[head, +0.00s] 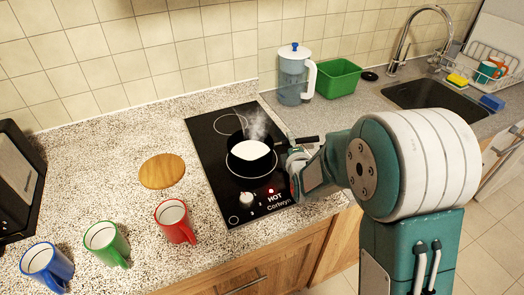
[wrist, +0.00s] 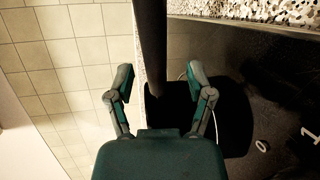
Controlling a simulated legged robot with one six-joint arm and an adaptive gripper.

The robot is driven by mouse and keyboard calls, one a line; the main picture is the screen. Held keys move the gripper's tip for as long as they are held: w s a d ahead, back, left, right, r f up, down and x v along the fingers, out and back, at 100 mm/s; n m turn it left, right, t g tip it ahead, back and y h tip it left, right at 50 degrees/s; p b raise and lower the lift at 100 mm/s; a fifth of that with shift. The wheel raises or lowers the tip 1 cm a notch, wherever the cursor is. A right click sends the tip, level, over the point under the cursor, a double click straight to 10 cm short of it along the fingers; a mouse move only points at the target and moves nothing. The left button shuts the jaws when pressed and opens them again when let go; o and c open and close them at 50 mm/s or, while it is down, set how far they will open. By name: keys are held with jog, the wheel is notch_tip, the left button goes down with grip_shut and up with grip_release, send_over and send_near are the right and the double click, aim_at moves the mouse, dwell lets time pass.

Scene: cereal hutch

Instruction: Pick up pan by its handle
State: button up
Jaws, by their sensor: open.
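The black pan (head: 240,165) sits on the black hob (head: 214,150), with white, steaming contents. Its dark handle (head: 308,140) points right, toward the hob's right edge. My gripper (head: 294,160) is beside the pan on its right, close to the handle. In the wrist view my gripper (wrist: 158,73) is open, with one finger on each side of a long dark bar that looks like the handle (wrist: 151,40). Whether a finger touches it cannot be told. My arm hides part of the hob's right side.
Red (head: 175,222), green (head: 106,243) and blue (head: 47,266) mugs stand front left. A round wooden board (head: 162,171) lies left of the hob. A jug (head: 292,80) and green tub (head: 331,79) stand behind. The hob shows HOT. A sink (head: 430,96) is at right.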

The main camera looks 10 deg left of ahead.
jog(key=shift+w+a+f, duration=0.15)
jog(key=shift+w+a, duration=0.05)
jog(key=shift+w, duration=0.4)
grip_shut()
jog(key=shift+r, duration=0.2)
